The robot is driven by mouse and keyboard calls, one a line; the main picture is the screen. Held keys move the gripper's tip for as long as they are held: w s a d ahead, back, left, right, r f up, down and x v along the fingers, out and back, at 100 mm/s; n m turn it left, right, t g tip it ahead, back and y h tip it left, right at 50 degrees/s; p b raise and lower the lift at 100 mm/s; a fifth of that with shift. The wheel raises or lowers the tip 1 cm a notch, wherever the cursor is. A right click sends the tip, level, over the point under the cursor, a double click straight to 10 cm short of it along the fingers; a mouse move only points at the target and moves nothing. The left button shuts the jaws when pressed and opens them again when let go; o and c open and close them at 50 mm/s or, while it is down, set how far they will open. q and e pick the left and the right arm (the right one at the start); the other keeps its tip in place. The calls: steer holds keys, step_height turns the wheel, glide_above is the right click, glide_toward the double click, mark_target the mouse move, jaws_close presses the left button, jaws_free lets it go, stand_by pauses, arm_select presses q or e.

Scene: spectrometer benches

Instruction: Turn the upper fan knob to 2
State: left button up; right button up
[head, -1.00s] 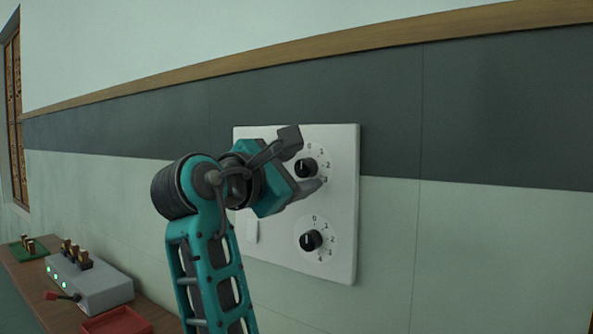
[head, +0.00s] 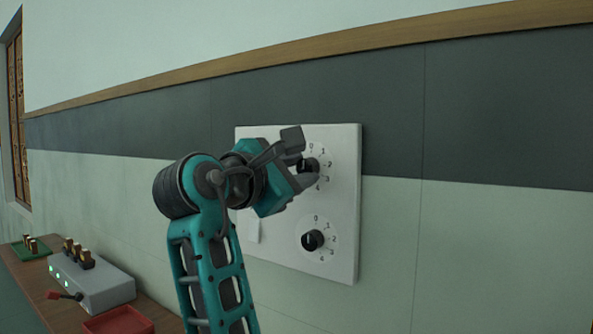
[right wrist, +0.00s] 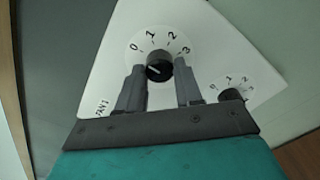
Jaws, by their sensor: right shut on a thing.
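The upper fan knob (head: 309,166) is a black round knob on a white wall panel (head: 288,265), with a numbered dial around it. In the right wrist view, the knob (right wrist: 159,67) sits between the two fingers of my right gripper (right wrist: 161,85), which is shut on it. A pale mark shows on the knob's left side; I cannot tell exactly which number it points at. In the head view the right gripper (head: 303,163) partly covers the knob and dial. The left gripper is not in view.
A second black knob (head: 312,240) with its own dial is lower on the panel, clear of the gripper. A wooden bench (head: 30,283) at lower left holds a grey box (head: 105,287), a red tray (head: 118,322) and a green board (head: 30,252).

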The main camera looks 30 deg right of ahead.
steer(key=m, duration=0.3)
steer(key=shift+m, duration=0.4)
steer(key=m, duration=0.4)
steer(key=shift+m, duration=0.3)
steer(key=m, duration=0.4)
steer(key=shift+b, duration=0.35)
steer(key=shift+r+m, duration=0.1)
steer(key=shift+m, duration=1.6)
steer(key=o, duration=1)
steer(key=shift+o, duration=0.2)
